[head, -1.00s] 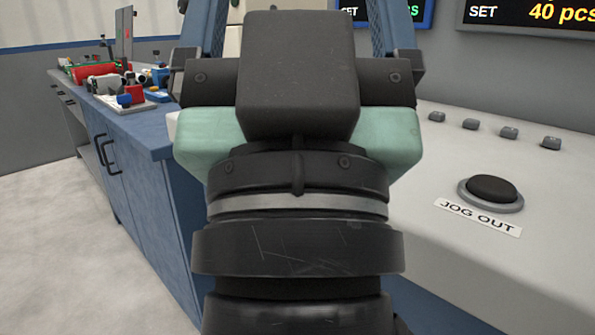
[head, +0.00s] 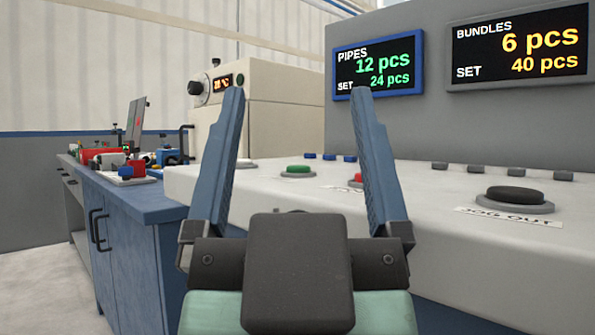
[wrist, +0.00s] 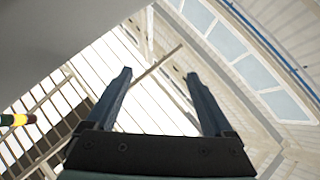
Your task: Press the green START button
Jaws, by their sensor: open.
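The green button (head: 298,171) sits on the light control panel top (head: 440,190), left of a red button (head: 356,180) that is partly hidden by my right finger. No START label is readable beside the green button. My gripper (head: 298,92) is open and empty, its two blue fingers pointing up in front of the panel. The green button shows between the fingers, farther back. In the wrist view my gripper (wrist: 158,75) points toward the roof and windows, and no button shows there.
A black JOG OUT button (head: 515,195) lies at the panel's right. Small blue and grey keys line its back, below the PIPES display (head: 378,64) and BUNDLES display (head: 518,45). A blue cabinet (head: 140,235) with a cluttered top stands left, near a beige machine (head: 262,105).

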